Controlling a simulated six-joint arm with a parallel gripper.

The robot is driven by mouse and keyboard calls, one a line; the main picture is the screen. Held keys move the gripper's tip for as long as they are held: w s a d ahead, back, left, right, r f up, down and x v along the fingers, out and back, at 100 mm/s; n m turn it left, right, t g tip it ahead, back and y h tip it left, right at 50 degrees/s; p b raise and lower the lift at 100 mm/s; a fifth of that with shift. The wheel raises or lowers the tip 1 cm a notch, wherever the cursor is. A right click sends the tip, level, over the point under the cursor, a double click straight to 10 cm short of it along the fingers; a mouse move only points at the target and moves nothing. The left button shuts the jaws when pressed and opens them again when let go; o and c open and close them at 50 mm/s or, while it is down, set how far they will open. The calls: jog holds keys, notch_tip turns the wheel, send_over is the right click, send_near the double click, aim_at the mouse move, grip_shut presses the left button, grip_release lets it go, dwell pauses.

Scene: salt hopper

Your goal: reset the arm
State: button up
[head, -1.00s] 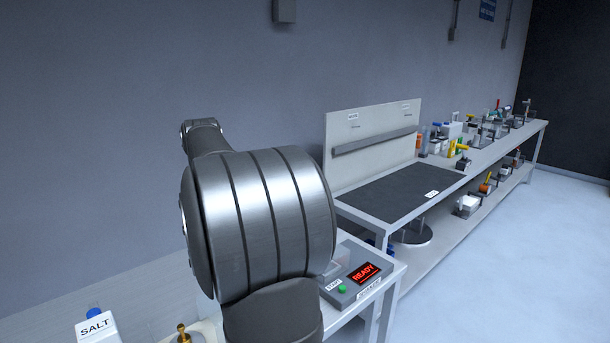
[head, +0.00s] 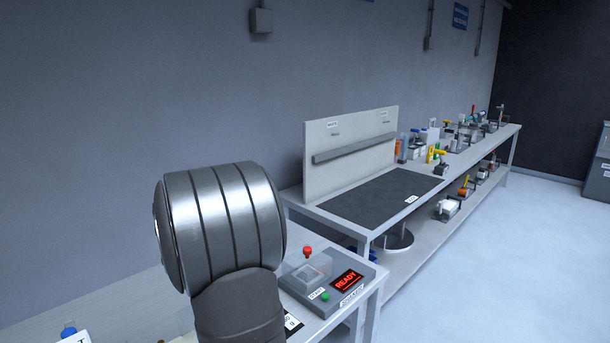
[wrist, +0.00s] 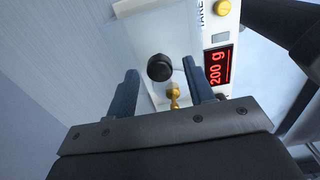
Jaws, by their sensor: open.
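My gripper (wrist: 160,70) shows in the wrist view with its two dark fingers spread apart and nothing held between them. Beyond the fingertips are a round black knob (wrist: 160,67) and a small brass knob (wrist: 174,97). They appear apart from the fingers, though depth is hard to judge. In the head view my arm's large grey metal joint fills the left centre, and the gripper itself is not visible there.
A white device in the wrist view has a red display (wrist: 218,67) reading "200 g" and a yellow button (wrist: 222,8). In the head view, a control box (head: 328,283) reads "READY", with a red-knobbed lever (head: 307,252) and green button (head: 325,297). A long bench (head: 470,155) stands behind.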

dwell(0.4)
notch_tip(320, 180, up, 17)
notch_tip(320, 180, down, 18)
jog(key=shift+r, duration=0.25)
jog(key=s+a, duration=0.8)
jog(key=shift+s+a+r, duration=0.2)
jog(key=shift+s, duration=0.05)
notch_tip(320, 180, up, 13)
jog(key=shift+a+r, duration=0.15)
dwell(0.3)
jog(key=shift+r, duration=0.1)
